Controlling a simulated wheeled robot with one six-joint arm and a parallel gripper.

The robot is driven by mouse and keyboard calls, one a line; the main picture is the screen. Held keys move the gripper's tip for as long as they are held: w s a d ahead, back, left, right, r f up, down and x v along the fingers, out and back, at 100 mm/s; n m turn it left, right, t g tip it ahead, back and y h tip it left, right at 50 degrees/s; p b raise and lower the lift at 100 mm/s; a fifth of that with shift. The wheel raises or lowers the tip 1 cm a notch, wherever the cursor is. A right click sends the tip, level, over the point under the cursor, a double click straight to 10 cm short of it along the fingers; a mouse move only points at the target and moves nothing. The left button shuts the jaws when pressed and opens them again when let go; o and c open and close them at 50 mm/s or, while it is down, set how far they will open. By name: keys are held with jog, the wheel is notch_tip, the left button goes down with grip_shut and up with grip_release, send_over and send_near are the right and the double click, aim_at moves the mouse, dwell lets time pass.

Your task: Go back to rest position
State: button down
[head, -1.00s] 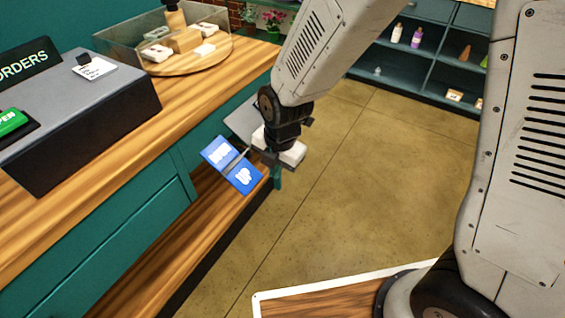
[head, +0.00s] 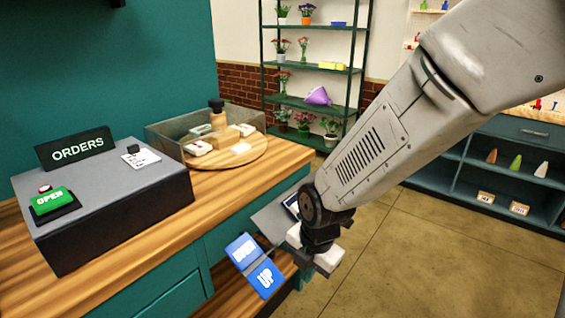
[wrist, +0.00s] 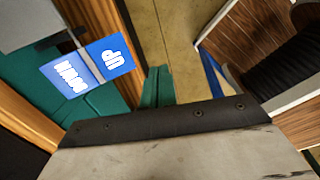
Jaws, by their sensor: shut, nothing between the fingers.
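My gripper (head: 312,250) is shut and empty at the end of my bent arm, low in the middle of the head view, beside the near end of the wooden counter (head: 228,203). A blue two-part panel reading DOWN and UP (head: 265,280) is just left of it. The panel also shows in the wrist view (wrist: 112,56), at upper left. I cannot tell whether the gripper touches it. My fingertips are not clear in either view.
On the counter stand a grey box with a green OPEN button (head: 50,200), an ORDERS sign (head: 77,149) and a clear-walled round tray (head: 250,158). A flower shelf (head: 313,70) and a teal shelf unit (head: 470,190) stand behind. The floor (head: 440,255) at right is clear.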

jog(key=s+d+r+m+h, duration=0.1)
jog(key=s+d+r+m, duration=1.6)
jog(key=m, duration=1)
jog(key=shift+s+d+r, duration=0.15)
jog(key=shift+d+r, duration=0.9)
jog(key=shift+r, duration=0.35)
